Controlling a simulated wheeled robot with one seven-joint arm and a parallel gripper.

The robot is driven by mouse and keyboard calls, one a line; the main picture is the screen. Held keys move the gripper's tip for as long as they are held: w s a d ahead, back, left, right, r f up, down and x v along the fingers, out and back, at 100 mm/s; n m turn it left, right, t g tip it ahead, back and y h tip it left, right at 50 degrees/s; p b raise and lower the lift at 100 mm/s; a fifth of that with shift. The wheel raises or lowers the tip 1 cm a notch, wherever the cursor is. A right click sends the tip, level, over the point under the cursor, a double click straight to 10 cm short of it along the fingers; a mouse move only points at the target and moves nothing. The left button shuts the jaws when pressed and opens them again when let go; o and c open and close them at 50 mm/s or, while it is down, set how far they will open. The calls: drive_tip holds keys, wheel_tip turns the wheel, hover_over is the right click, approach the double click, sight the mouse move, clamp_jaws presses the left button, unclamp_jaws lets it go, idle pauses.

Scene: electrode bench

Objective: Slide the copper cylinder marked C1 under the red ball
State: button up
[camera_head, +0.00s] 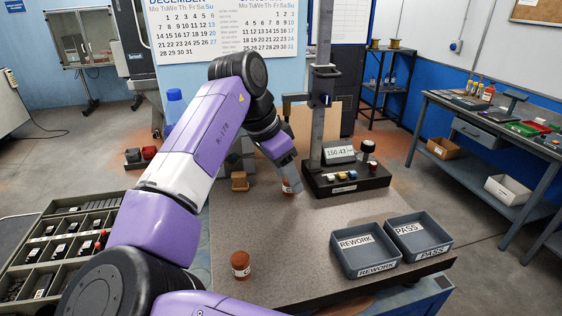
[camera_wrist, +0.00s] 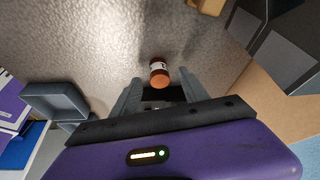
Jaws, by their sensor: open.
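A copper cylinder (camera_head: 287,188) with a white label band stands on the bench in the head view, partly hidden by my gripper (camera_head: 289,182). In the wrist view this cylinder (camera_wrist: 159,78) lies between the tips of my open gripper (camera_wrist: 159,83), with a gap on each side. A second copper cylinder (camera_head: 240,266) with a label stands at the front left of the bench. The marks on both are too small to read, so I cannot tell which is C1. I cannot make out the red ball; the gauge stand (camera_head: 318,120) rises behind my gripper.
The gauge base (camera_head: 345,183) with its display sits behind and right of my gripper. REWORK (camera_head: 365,251) and PASS (camera_head: 418,238) trays stand at the front right. A small tan block (camera_head: 239,181) lies left of my gripper. The middle front of the bench is clear.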

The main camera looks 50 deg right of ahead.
drive_tip(key=shift+x, duration=0.8)
clamp_jaws()
